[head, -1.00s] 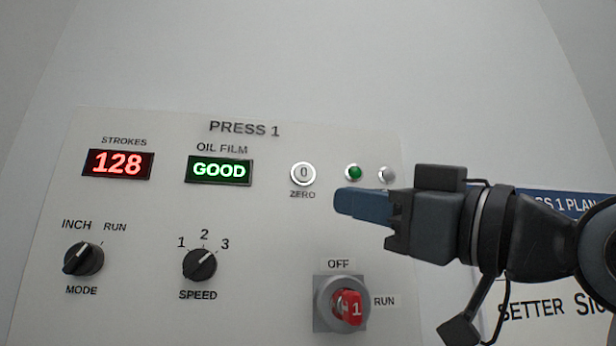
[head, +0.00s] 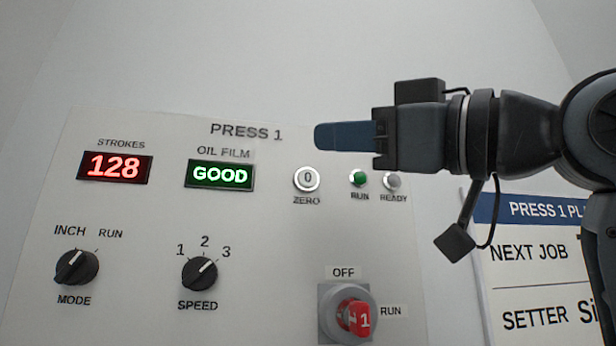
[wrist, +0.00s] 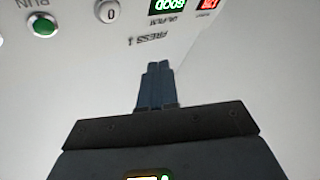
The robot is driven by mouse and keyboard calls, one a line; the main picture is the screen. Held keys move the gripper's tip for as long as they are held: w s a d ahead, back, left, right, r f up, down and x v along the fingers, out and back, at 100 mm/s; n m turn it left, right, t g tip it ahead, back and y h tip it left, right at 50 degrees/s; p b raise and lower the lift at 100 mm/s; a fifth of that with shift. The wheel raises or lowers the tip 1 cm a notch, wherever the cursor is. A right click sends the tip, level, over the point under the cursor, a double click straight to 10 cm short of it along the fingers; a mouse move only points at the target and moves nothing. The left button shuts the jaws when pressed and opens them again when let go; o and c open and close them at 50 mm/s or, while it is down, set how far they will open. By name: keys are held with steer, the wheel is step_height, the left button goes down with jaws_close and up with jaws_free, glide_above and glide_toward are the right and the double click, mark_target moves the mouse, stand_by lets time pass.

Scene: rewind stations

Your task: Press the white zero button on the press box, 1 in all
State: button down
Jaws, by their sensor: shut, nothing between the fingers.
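The white zero button (head: 307,179), marked 0, sits on the light grey PRESS 1 box (head: 130,225), right of the OIL FILM display and above its ZERO label. In the wrist view the button (wrist: 107,11) is at the top edge, upside down. My gripper (head: 318,136) is shut and empty, its blue fingers pointing left, above and slightly right of the button in the head view. In the wrist view the shut fingers (wrist: 157,66) point toward the PRESS 1 title. The fingers look apart from the button. The STROKES display (head: 115,167) reads 128.
The OIL FILM display (head: 220,174) reads GOOD. A green RUN lamp (head: 359,178) and a grey READY lamp (head: 392,180) sit right of the button. A plan board (head: 535,260) stands at right.

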steer(key=shift+w+a, duration=0.35)
steer(key=shift+w, duration=0.95)
steer(key=shift+w+a, duration=0.4)
steer(key=shift+w, duration=0.9)
steer(key=shift+w+a, duration=0.35)
steer(key=shift+w, duration=0.95)
steer(key=shift+w, duration=0.15)
steer(key=shift+w+a, duration=0.15)
steer(key=shift+w, duration=0.1)
steer(key=shift+w+a+p, duration=0.1)
steer(key=shift+w+p, duration=0.2)
steer(key=shift+w, duration=0.05)
steer(key=shift+s+d, duration=0.25)
steer(key=shift+s, duration=0.5)
steer(key=shift+s+d, duration=0.25)
steer(key=shift+s, duration=0.55)
steer(key=shift+s+d, duration=0.2)
steer(key=shift+s, duration=0.65)
steer(key=shift+s+d, duration=0.25)
steer(key=shift+s, duration=0.55)
